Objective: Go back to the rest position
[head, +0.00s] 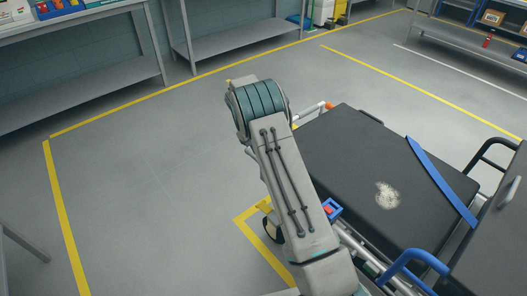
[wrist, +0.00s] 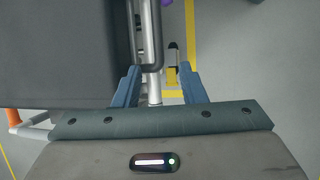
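My gripper (wrist: 160,70) shows in the wrist view with its two blue fingers spread apart. Nothing is held between them. A grey metal rail or post shows in the gap, beyond or below the fingers; I cannot tell how close it is. In the head view my arm rises from the bottom and bends at a teal-ribbed joint, and my gripper is hidden behind it. A stretcher with a dark mattress (head: 345,150) is right of my arm. The mattress also shows at the left of the wrist view (wrist: 65,50).
The stretcher has a blue strap (head: 440,180), a pale patch (head: 387,195) and blue-ended side rails (head: 415,260). Metal shelving (head: 245,40) lines the back wall, with a bench (head: 85,85) at left. Yellow lines mark the grey floor (head: 140,180), which is clear left of my arm.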

